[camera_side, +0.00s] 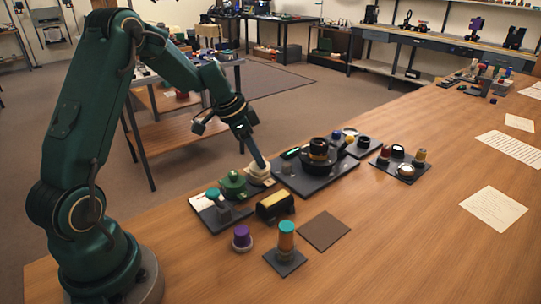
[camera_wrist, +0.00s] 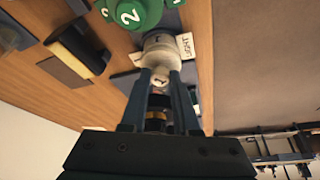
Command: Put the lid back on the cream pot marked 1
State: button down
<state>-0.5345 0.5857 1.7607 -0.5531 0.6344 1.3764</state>
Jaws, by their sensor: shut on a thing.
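The cream pot (camera_wrist: 160,46) stands under my gripper (camera_wrist: 161,76) in the wrist view, beside a white label card (camera_wrist: 186,46). In the side view the cream pot (camera_side: 258,174) is at the tip of my gripper (camera_side: 259,163), right of a green pot (camera_side: 233,185). My gripper is shut on a small cream lid (camera_wrist: 161,80) marked 1, held between the fingertips. The lid is at the pot's top; I cannot tell whether it touches or is seated. The fingers partly hide the lid in the side view.
The green pot marked 2 (camera_wrist: 133,13) is close beside the cream pot. A black and yellow block (camera_side: 275,205), a purple-topped jar (camera_side: 241,238) and a teal-orange cylinder (camera_side: 286,238) stand nearer the front. A dark tray (camera_side: 312,185) lies right. The table's right front is clear.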

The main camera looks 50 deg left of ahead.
dwell(0.3)
jog(key=shift+c, duration=0.5)
grip_release()
jog(key=shift+r, duration=3.5)
